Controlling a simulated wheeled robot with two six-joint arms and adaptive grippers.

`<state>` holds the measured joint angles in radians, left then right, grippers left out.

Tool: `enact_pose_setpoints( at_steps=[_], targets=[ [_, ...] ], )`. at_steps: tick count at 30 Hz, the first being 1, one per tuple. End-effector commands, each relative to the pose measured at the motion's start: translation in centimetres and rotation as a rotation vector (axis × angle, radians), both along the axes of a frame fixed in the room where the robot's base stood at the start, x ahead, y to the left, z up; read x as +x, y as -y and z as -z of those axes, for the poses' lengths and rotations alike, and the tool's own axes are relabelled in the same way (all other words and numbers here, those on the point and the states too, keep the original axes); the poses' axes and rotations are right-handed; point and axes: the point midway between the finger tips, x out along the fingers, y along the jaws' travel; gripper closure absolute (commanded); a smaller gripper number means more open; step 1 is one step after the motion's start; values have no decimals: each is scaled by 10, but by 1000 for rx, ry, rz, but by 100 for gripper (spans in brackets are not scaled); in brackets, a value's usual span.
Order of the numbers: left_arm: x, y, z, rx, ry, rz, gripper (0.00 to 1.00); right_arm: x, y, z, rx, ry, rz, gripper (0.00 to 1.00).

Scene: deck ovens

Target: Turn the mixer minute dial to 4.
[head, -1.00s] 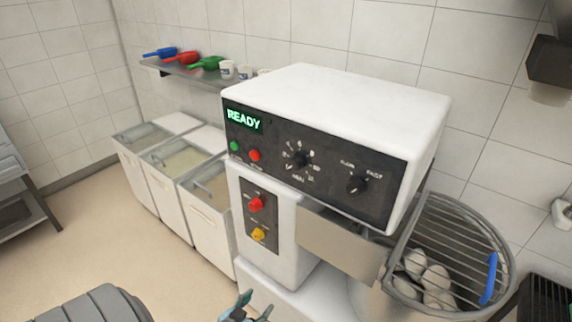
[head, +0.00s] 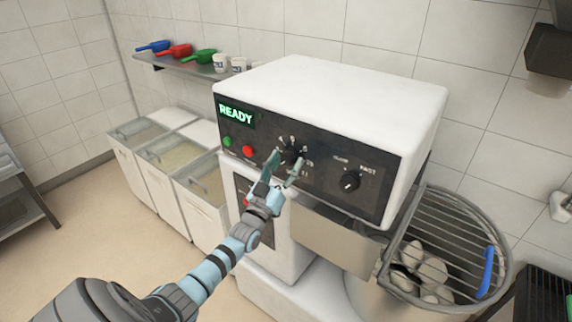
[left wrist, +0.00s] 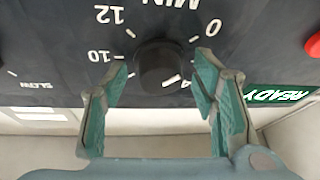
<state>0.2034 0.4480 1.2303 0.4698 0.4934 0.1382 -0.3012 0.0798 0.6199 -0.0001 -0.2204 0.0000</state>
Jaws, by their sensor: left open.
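The mixer minute dial (head: 291,154) is a black round knob on the dark front panel of the white mixer (head: 330,95). In the left wrist view the dial (left wrist: 162,67) shows upside down, with 0, MIN, 12 and 10 readable around it. My left gripper (head: 284,166) is open in front of the panel, its teal-lined fingers on either side of the dial. In the left wrist view the left gripper (left wrist: 161,75) straddles the dial, with a gap at both sides.
A slow/fast knob (head: 350,181) sits right of the dial. A READY display (head: 235,113), a green button (head: 228,140) and a red button (head: 248,151) are to its left. The wire bowl guard (head: 455,235) is at the lower right, and ingredient bins (head: 165,150) stand left.

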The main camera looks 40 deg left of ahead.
Motion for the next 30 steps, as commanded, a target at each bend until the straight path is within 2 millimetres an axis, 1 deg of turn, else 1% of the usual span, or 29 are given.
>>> enact_pose_setpoints(
  at_steps=[3,9,17,23,30],
  targets=[
    [4,-1,-2,0,0,0,47,1,0,1,0,2,0,60],
    [4,0,-2,0,-1,0,47,1,0,0,0,2,0,60],
    [4,-1,-2,0,-1,-1,88,1,0,0,0,2,0,60],
    [4,-1,-1,6,-2,0,88,1,0,1,0,2,0,60],
    [4,-2,1,73,-2,0,88,1,0,10,0,2,0,60]
  ],
)
